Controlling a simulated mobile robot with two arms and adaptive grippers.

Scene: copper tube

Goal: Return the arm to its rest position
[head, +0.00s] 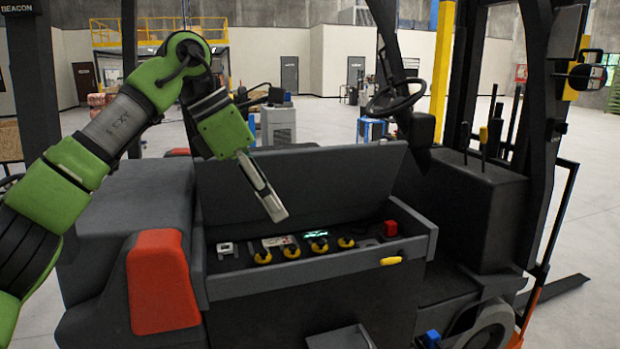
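My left arm comes in from the left, green and grey, bent at a raised elbow. Its gripper (273,205) points down and to the right, above the open compartment (215,287) of the forklift. The fingers are seen edge-on, and I cannot tell whether they are open or shut. No object shows at the fingertips. No copper tube can be made out. My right gripper is not in view.
The compartment's dark lid (305,185) stands raised behind the gripper. Inside are yellow-black knobs (291,248) and a red part (390,229). A steering wheel (396,97) and forklift posts stand to the right. Open floor lies behind.

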